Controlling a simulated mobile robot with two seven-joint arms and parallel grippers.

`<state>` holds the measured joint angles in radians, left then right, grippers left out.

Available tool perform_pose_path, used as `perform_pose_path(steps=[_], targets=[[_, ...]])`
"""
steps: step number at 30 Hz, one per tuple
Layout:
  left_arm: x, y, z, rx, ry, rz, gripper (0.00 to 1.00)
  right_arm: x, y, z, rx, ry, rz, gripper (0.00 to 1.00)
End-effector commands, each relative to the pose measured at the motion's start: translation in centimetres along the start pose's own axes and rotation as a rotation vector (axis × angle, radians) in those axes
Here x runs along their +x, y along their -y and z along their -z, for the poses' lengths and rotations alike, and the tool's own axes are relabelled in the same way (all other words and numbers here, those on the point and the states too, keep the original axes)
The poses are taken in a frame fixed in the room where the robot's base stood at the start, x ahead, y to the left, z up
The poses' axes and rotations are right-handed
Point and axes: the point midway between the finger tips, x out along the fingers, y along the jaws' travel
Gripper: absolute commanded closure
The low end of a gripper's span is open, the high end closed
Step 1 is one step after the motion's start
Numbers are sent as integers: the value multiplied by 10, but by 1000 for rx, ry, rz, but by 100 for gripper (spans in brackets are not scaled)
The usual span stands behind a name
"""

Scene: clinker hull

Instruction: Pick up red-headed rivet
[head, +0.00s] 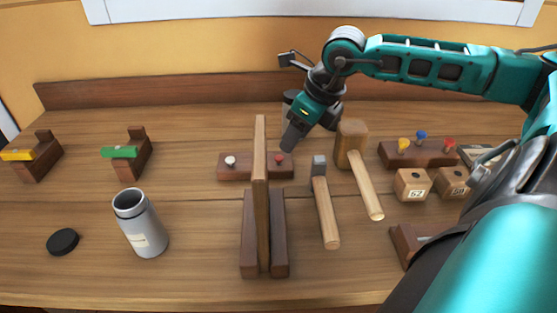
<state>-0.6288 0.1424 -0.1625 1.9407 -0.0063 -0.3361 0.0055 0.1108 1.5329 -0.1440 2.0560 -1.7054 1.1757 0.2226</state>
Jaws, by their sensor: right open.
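A small red-headed rivet (279,158) stands in a low dark wooden block (247,173) at the middle of the bench, right of an upright plank. A white-headed rivet (230,160) stands in the same block, left of the plank. Another red-headed piece (449,143) shows in a rack on the right. My right gripper (289,143) points down and left, its fingertips just above and slightly right of the red head in the picture. It is open and appears to hold nothing; the gap between its fingers is hard to see. My left gripper is out of view.
The upright plank (260,200) stands close left of the gripper. A hammer (325,205) and a mallet (366,180) lie to the right, with a rack (420,155) and numbered blocks (412,186) beyond. A grey canister (140,225) stands front left.

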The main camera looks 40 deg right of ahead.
Motion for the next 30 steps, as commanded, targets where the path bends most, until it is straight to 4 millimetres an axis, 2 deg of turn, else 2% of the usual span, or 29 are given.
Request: perform_pose_path(steps=[6, 16, 25, 30], targets=[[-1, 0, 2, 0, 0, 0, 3, 20, 0, 0, 5, 3, -3, 47], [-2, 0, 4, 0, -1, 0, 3, 35, 1, -3, 5, 3, -2, 47], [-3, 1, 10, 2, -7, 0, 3, 71, 3, -8, 4, 1, -4, 47], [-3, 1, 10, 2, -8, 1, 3, 80, 4, -7, 3, 0, -1, 47]])
